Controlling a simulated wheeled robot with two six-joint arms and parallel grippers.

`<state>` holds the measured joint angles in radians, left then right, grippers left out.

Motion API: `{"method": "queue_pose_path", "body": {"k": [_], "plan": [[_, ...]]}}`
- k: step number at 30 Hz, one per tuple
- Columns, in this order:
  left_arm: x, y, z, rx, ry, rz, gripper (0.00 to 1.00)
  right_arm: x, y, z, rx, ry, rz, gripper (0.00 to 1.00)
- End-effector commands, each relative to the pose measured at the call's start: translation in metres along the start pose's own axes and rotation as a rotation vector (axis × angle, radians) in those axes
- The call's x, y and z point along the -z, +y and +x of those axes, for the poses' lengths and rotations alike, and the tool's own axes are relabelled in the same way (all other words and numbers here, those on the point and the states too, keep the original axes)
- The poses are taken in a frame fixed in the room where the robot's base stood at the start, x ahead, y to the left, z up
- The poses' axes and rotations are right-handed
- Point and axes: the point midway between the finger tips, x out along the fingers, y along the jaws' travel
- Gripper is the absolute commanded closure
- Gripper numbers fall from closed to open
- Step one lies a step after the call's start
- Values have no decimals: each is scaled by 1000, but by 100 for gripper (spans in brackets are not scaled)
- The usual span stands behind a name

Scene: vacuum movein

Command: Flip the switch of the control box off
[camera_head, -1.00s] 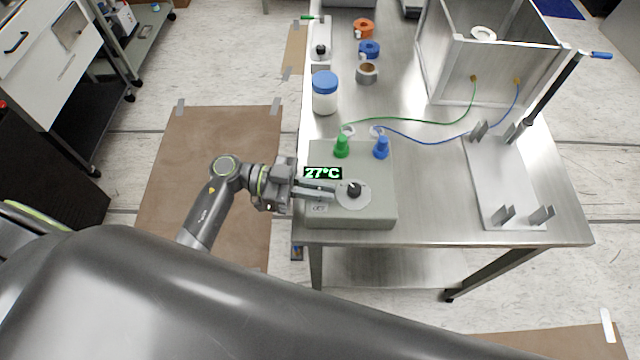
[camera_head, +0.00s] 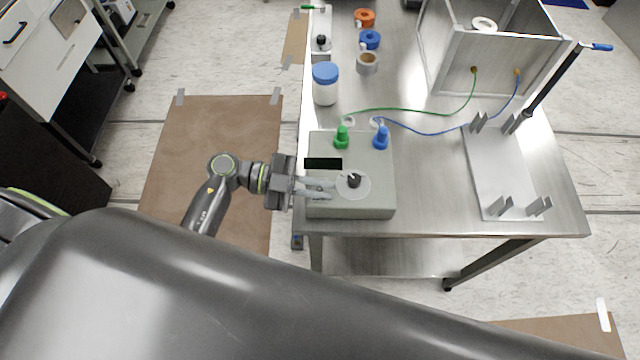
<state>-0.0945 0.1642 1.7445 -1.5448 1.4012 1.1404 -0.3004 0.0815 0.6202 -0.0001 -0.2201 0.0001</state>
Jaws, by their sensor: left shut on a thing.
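The grey control box (camera_head: 375,208) sits at the near left end of the steel table. Its display (camera_head: 323,164) is dark and shows no reading. A round dial with a black knob (camera_head: 354,181) is on its top, right of my left fingertips. My left gripper (camera_head: 326,188) comes in from the left, low over the box's left part, and is shut. The switch is hidden at the fingers, so its position cannot be seen. My right gripper is not in view.
Green (camera_head: 342,138) and blue (camera_head: 381,138) plugs stand on the box's back, near wires to a clear chamber (camera_head: 490,70). A blue-lidded jar (camera_head: 325,84) stands behind. A metal bracket plate (camera_head: 500,180) lies right. Bare table lies between box and plate.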

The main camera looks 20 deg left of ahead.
Motion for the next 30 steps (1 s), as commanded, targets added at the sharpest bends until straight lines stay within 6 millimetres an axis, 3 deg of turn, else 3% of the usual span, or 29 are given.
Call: {"method": "queue_pose_path", "body": {"k": [13,14,17,30], "plan": [[0,0,0,0,-3,13,100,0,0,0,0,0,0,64],[0,0,0,0,-3,13,89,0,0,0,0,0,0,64],[0,0,0,0,-3,13,76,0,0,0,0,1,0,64],[0,0,0,0,-2,11,75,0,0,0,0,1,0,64]]}}
